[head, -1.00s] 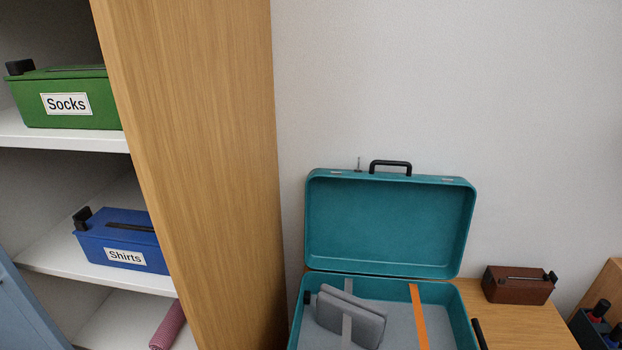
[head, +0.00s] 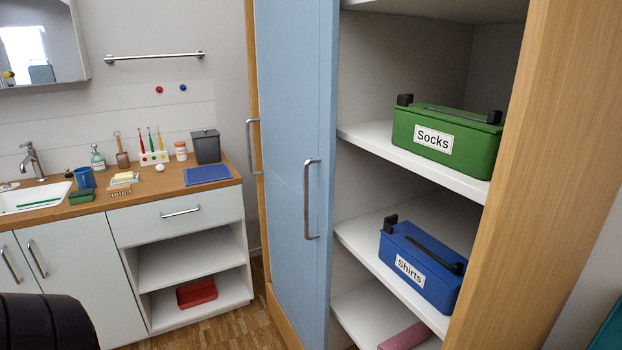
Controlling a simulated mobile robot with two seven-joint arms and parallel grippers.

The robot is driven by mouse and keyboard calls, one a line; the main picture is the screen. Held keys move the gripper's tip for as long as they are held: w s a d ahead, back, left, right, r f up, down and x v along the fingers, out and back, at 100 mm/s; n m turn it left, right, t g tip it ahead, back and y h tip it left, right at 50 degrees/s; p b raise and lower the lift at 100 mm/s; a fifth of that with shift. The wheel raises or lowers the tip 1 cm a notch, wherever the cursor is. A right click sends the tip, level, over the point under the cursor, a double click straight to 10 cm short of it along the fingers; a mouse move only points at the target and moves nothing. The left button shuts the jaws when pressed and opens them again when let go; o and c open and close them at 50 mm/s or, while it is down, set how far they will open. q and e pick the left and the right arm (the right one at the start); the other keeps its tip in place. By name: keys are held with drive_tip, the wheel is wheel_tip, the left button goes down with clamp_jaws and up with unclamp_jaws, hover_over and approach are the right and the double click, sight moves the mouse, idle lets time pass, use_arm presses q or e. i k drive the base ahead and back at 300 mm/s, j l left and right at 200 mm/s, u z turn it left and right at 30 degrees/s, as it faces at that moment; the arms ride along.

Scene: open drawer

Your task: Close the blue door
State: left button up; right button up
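The blue door (head: 294,190) belongs to a tall wooden wardrobe and shows in the middle of the head view. A vertical metal handle (head: 308,200) is on its right part. A second metal handle (head: 252,147) shows at its left edge. To the right of the door, the wardrobe's shelves are exposed. Neither of my grippers is in view. A dark rounded shape at the lower left corner may be part of my own arm.
A green Socks box (head: 477,150) and a blue Shirts box (head: 432,285) stand on white shelves (head: 362,140). A pink roll (head: 402,336) lies below. A wooden-topped washbasin cabinet (head: 150,190) stands at left. Some wooden floor (head: 246,325) is free before the wardrobe.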

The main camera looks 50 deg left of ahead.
sight(297, 41)
drive_tip(key=j+u, duration=0.15)
drive_tip(key=u, duration=1.4)
drive_tip(key=i+j, duration=0.1)
drive_tip(key=j, duration=0.5)
drive_tip(key=i+j+z, duration=0.1)
drive_tip(key=i+j, duration=0.5)
drive_tip(key=i, duration=0.15)
